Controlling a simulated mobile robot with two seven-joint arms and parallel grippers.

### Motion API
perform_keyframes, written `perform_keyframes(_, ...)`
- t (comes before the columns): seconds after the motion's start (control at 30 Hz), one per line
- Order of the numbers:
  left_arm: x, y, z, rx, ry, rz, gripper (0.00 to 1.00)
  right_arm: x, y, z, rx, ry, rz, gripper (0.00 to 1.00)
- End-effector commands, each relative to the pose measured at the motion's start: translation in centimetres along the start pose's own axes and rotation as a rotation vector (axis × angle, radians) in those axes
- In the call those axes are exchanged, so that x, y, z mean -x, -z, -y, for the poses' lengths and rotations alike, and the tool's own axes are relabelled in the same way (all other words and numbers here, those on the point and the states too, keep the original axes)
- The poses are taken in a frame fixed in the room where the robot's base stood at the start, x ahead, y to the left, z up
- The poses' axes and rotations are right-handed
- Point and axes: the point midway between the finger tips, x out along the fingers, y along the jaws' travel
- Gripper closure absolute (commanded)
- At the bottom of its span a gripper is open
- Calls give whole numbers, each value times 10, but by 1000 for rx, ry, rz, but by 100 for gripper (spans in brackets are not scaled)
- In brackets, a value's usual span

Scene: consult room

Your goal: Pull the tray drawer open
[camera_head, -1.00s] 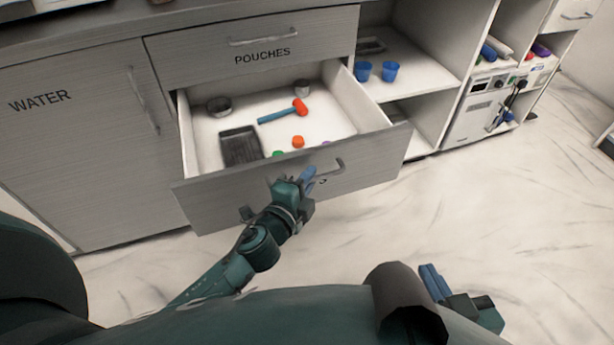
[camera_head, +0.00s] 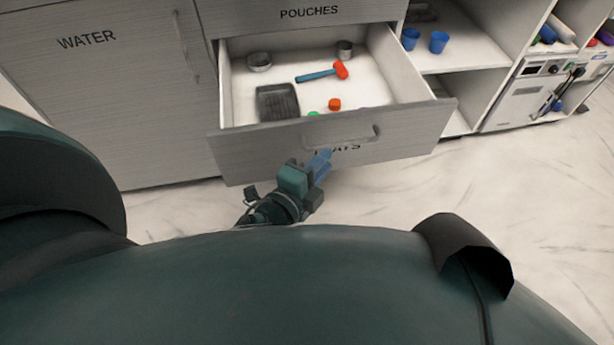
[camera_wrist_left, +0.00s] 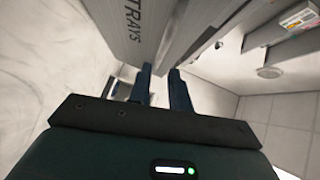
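The tray drawer (camera_head: 245,150) is pulled out, its grey front marked with a partly hidden "TRAYS" label. Its bar handle (camera_head: 345,137) is near the top of the front. My left gripper (camera_head: 322,163) is just in front of the drawer front, below and left of the handle, and covers part of the label. In the left wrist view, its two fingers (camera_wrist_left: 160,86) are apart with a gap between them. The drawer front (camera_wrist_left: 130,25) with "TRAYS" stands beyond them; I see nothing clearly gripped. My right gripper is not in view.
The drawer holds a dark tray (camera_head: 278,103), a blue-and-red hammer (camera_head: 322,74), metal bowls and small coloured pieces. A closed "POUCHES" drawer (camera_head: 340,24) is above; the "WATER" cabinet (camera_head: 100,100) is left. Blue cups (camera_head: 438,42) stand on the right shelf. Floor (camera_head: 540,190) at right is clear.

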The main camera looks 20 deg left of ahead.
Motion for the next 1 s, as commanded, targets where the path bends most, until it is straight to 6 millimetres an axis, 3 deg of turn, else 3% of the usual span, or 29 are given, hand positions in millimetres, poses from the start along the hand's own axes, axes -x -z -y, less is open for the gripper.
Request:
perform_keyframes(0.1, 24, 0, -2, 2, -3, 2, 80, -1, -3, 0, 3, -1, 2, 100)
perform_keyframes(0.33, 48, 0, -1, 1, 0, 2, 80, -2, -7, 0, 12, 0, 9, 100)
perform_keyframes(1.0, 53, 0, 1, 0, 1, 1, 80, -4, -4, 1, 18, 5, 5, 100)
